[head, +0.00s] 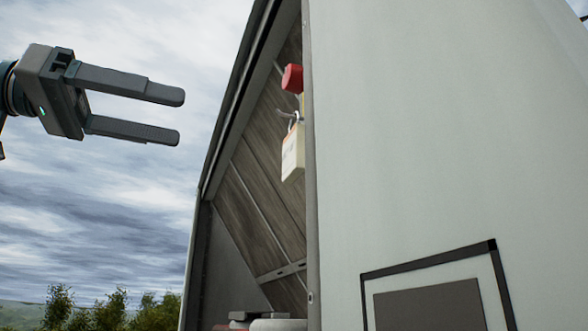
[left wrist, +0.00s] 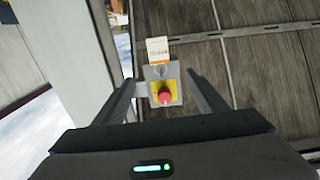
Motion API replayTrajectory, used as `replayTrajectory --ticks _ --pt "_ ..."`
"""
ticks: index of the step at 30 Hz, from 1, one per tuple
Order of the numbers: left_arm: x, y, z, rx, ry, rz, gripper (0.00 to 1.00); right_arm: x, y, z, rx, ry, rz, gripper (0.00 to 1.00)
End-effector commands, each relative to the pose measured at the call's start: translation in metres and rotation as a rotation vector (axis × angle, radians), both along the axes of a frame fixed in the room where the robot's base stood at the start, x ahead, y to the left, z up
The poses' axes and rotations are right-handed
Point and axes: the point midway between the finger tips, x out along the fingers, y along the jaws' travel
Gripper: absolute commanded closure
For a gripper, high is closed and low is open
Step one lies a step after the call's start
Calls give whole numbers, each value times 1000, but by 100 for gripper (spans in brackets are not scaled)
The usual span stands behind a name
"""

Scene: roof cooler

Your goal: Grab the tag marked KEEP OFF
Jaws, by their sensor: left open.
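A cream tag (head: 293,157) with an orange band hangs from a hook (head: 290,116) inside the open cooler housing in the head view; its lettering is too small to read. In the left wrist view the tag (left wrist: 158,49) shows beyond the fingertips, past a red button (left wrist: 165,96) on a yellow plate. My left gripper (head: 181,116) is open and empty, up in the air to the left of the tag and apart from it. In the left wrist view its two fingers (left wrist: 160,78) stand on either side of the button's grey box. My right gripper is not in view.
The red button (head: 292,77) sits just above the tag. A large pale grey panel (head: 430,140) fills the right and borders the opening. The dark housing edge (head: 232,110) bounds the opening on the left. Open sky surrounds the gripper.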

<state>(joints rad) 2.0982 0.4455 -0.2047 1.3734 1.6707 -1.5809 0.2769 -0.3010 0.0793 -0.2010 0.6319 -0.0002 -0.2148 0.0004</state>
Motion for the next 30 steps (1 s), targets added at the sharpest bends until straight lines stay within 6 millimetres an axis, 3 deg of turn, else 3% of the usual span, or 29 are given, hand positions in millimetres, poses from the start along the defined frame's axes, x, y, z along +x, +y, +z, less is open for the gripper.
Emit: replayTrajectory --ticks 8,13,30 --pt "0 -1 0 0 0 0 34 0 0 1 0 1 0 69" --pt "5 -12 1 2 1 -1 34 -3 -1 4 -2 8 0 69" --pt "41 -99 3 2 1 -2 34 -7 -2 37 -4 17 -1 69"
